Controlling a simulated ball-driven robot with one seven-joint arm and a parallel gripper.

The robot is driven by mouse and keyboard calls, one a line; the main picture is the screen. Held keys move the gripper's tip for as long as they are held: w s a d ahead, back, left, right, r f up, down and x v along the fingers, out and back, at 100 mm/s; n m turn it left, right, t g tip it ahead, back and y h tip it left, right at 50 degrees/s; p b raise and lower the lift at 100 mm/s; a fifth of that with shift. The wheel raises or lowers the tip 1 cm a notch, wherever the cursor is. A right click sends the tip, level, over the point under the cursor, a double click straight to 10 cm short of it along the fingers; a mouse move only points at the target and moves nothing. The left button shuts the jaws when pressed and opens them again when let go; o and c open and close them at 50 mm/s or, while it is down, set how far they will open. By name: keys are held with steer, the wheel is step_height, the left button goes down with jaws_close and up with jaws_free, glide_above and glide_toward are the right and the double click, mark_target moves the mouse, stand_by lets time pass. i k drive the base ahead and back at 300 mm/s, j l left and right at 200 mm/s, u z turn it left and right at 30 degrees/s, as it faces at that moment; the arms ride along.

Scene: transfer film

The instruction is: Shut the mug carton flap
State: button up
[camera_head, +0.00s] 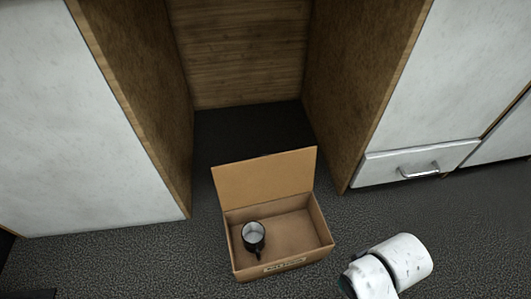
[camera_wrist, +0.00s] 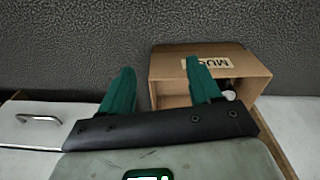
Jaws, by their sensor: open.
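The mug carton (camera_head: 283,267) is an open brown cardboard box on the floor, with a label on its front side. Its flap (camera_head: 264,175) stands raised along the back edge, leaning slightly backward. A dark mug (camera_head: 253,237) with a pale inside is in the left part of the carton. The carton also shows in the wrist view (camera_wrist: 170,93), with its label readable in part. My gripper (camera_wrist: 160,66) has two green fingers spread apart with nothing between them. The right finger overlaps the carton in that view. In the head view the fingers cannot be made out.
Behind the carton is a dark recess (camera_head: 240,130) between wooden side panels. White cabinets stand left (camera_head: 80,130) and right, with a handled drawer (camera_head: 418,165) at the right. Dark textured floor (camera_head: 130,260) is clear left of the carton. My white arm is at the lower right.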

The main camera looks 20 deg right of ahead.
mark_target(264, 178)
steer(key=i+j, duration=0.15)
steer(key=j, duration=0.2)
steer(key=i+j+z, duration=0.15)
steer(key=j, duration=0.15)
steer(key=i+j, duration=0.15)
steer(key=j, duration=0.2)
steer(key=i+j+z, duration=0.1)
steer(key=j, duration=0.25)
steer(key=i, duration=0.05)
